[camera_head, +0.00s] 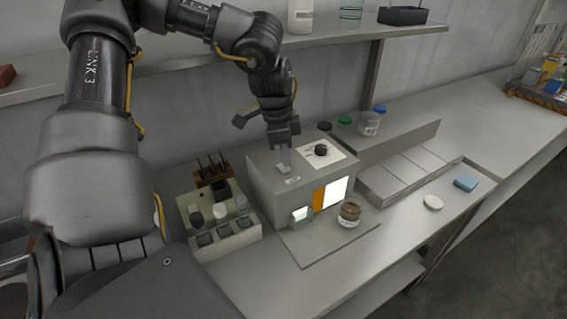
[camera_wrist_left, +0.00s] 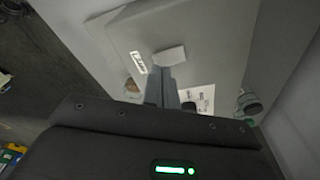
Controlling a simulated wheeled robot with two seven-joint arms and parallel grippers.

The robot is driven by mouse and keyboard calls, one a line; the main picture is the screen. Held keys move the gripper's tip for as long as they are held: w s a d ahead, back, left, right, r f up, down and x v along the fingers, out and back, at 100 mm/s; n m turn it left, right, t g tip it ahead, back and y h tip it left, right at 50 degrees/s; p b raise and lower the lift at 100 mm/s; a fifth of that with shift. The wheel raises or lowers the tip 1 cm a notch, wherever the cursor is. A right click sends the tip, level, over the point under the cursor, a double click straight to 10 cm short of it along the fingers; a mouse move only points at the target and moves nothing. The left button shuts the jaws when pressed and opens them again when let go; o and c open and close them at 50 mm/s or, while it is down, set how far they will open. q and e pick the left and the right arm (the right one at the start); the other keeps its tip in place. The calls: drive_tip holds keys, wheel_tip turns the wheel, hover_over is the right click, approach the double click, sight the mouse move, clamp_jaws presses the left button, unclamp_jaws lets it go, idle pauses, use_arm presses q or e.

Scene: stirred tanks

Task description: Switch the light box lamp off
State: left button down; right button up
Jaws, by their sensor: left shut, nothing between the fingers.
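The light box (camera_head: 267,190) is a grey box on the bench. Its front shows a bright white window (camera_head: 336,191), an orange panel (camera_head: 319,198) and a smaller bright patch, so the lamp looks lit. On its top are a white card with a black knob (camera_head: 321,150) and a small label (camera_head: 293,180). My left gripper (camera_head: 284,160) points down at the top, fingers shut and empty. A pale switch plate (camera_wrist_left: 170,56) lies right at the fingertips (camera_wrist_left: 167,75) in the wrist view, partly hidden; I cannot tell whether they touch. My right gripper is out of view.
A jar with brown contents (camera_head: 349,212) stands before the box. A rack of dark-capped bottles (camera_head: 219,222) is close on the left. A clear beaker (camera_head: 369,123) and coloured caps are behind. A shelf (camera_head: 340,33) runs above. The right bench is mostly clear.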

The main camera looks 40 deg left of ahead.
sight(285, 169)
use_arm(q)
drive_tip(key=shift+f+b, duration=0.85)
drive_tip(key=shift+b, duration=0.1)
idle(0.9)
drive_tip(key=shift+r, duration=0.15)
drive_tip(key=shift+r+p, duration=0.4)
drive_tip(key=shift+r, duration=0.1)
drive_tip(key=shift+r+p, duration=1.45)
drive_tip(key=shift+r, duration=1.45)
